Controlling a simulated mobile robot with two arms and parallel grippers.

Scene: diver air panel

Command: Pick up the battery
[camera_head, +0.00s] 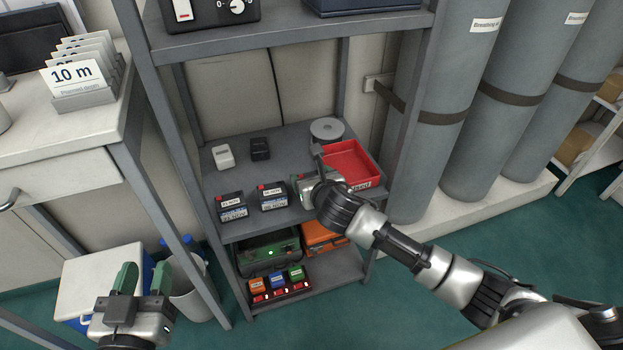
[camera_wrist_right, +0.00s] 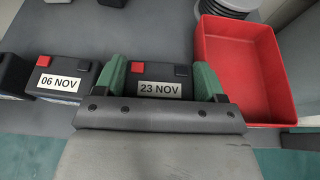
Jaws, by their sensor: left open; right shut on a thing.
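My right gripper (camera_head: 309,176) is at the middle shelf, its green fingers either side of a black battery labelled 23 NOV (camera_wrist_right: 160,88) in the right wrist view. It is shut on this battery, which is mostly hidden by the gripper in the head view. A second battery, labelled 06 NOV (camera_wrist_right: 60,82), stands to its left, apart from the fingers; it also shows in the head view (camera_head: 272,197). A third dark battery (camera_head: 232,206) stands further left at the shelf's front edge. My left gripper (camera_head: 142,280) is open and empty, low at the left.
A red tray (camera_wrist_right: 240,75), looking empty, lies close right of the gripper. A grey disc stack (camera_head: 327,130), a white block (camera_head: 223,156) and a black block (camera_head: 260,149) stand behind. Shelf posts flank the space. The lower shelf (camera_head: 335,270) holds a green case (camera_head: 268,252).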

